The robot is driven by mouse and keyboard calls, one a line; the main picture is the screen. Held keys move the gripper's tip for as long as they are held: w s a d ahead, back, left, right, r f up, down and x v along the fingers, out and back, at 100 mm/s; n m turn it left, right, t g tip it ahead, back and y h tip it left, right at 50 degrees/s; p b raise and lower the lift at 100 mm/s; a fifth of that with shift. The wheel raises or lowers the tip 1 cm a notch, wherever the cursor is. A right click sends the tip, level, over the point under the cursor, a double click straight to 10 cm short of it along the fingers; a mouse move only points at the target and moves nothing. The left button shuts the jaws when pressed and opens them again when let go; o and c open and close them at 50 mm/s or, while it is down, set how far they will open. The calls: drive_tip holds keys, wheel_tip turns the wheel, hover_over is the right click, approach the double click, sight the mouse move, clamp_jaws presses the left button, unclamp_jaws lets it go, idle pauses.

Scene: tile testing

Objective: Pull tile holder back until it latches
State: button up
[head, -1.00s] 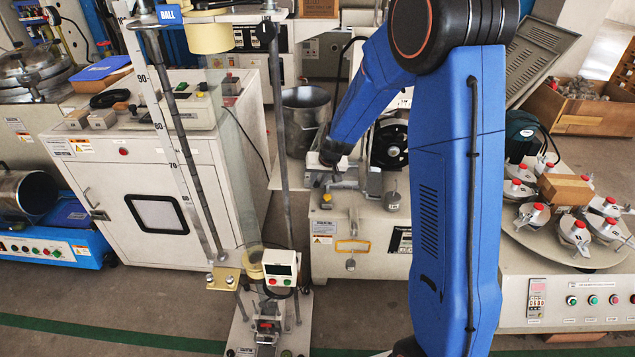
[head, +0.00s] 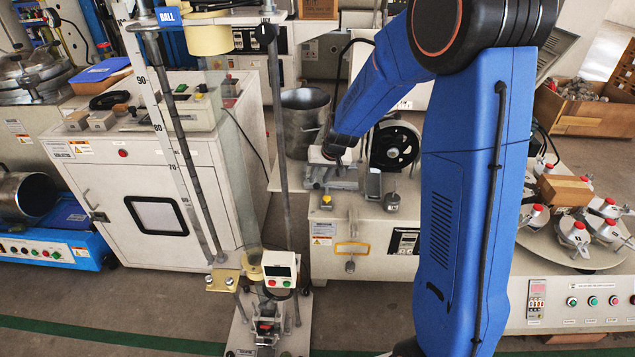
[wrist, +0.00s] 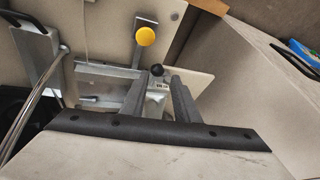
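The tile holder appears to be the grey metal carriage (head: 345,179) on top of the cream machine in the middle of the head view. In the wrist view, a metal block with a small label (wrist: 157,88) and a black ball knob (wrist: 157,70) shows between my fingers. My gripper (wrist: 158,82) has its two dark fingers apart, one on each side of this block. I cannot tell whether they touch it. In the head view my gripper is over the carriage and its fingers are too small to make out.
A yellow knob (wrist: 146,36) sits beside the metal carriage. A tall ball-drop stand (head: 283,150) is to the left. A round table with several red-knobbed fixtures (head: 575,232) is at the right.

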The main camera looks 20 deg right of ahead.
drive_tip(key=v, duration=1.3)
drive_tip(key=shift+r, duration=0.1)
drive_tip(key=s+d+r+n, duration=0.1)
drive_tip(key=s+d+r, duration=0.1)
drive_tip(key=s, duration=1.6)
drive_tip(key=s+d+r+h, duration=0.1)
drive_tip(key=s+r, duration=0.3)
drive_tip(key=s, duration=1.4)
drive_tip(key=shift+s+d+n+h, duration=0.3)
drive_tip(key=shift+d+n, duration=0.1)
drive_tip(key=shift+d, duration=0.1)
